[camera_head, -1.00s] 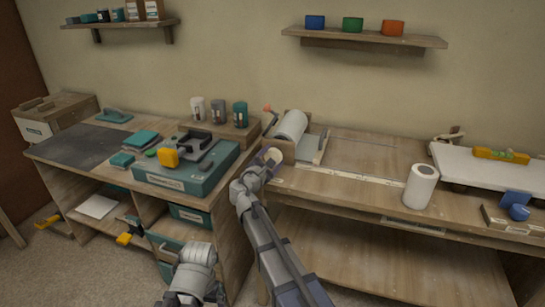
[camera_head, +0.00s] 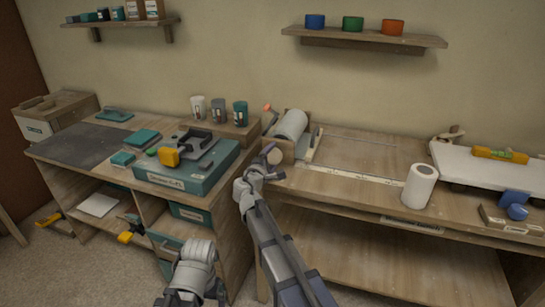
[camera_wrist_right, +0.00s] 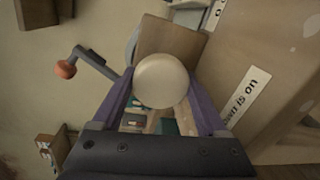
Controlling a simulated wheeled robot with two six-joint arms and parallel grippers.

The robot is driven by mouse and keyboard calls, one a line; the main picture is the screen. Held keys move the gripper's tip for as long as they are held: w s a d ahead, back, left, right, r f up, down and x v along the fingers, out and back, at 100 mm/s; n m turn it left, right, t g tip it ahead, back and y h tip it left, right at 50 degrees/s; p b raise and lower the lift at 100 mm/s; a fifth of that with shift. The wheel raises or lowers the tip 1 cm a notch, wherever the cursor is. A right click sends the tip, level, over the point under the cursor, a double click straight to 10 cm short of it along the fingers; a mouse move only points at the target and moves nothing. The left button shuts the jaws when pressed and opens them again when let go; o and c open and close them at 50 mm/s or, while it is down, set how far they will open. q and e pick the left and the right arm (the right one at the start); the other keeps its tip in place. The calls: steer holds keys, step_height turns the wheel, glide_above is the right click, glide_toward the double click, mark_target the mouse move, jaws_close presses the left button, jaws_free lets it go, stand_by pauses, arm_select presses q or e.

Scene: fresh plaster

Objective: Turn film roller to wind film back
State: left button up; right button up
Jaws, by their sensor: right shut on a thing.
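The film roller is a white roll (camera_head: 291,125) in a wooden holder (camera_head: 284,149) at the left end of the right bench. A crank with a red-orange knob (camera_head: 267,107) stands out at its left; the knob also shows in the wrist view (camera_wrist_right: 65,69). My right gripper (camera_head: 272,153) is at the holder's near end. In the wrist view its purple fingers (camera_wrist_right: 163,90) are shut on a round cream knob (camera_wrist_right: 161,80). A narrow pale strip (camera_head: 311,146) lies right of the roll. Only a grey link of my left arm shows; its gripper is out of frame.
A teal case (camera_head: 185,180) with a yellow-handled tool sits on the left bench. A white paper roll (camera_head: 419,186) stands upright on the right bench. A long ruler strip (camera_head: 365,177) lies along the bench. The middle of the right bench is mostly clear.

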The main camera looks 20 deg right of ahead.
steer(key=shift+s+f, duration=0.1)
steer(key=shift+s, duration=0.05)
steer(key=o, duration=1.3)
steer(key=v, duration=0.7)
steer(key=shift+s+a+p, duration=0.2)
steer(key=shift+s+p, duration=0.05)
steer(key=shift+p, duration=0.1)
steer(key=x, duration=0.8)
steer(key=shift+a+b, duration=0.1)
steer(key=shift+b, duration=0.25)
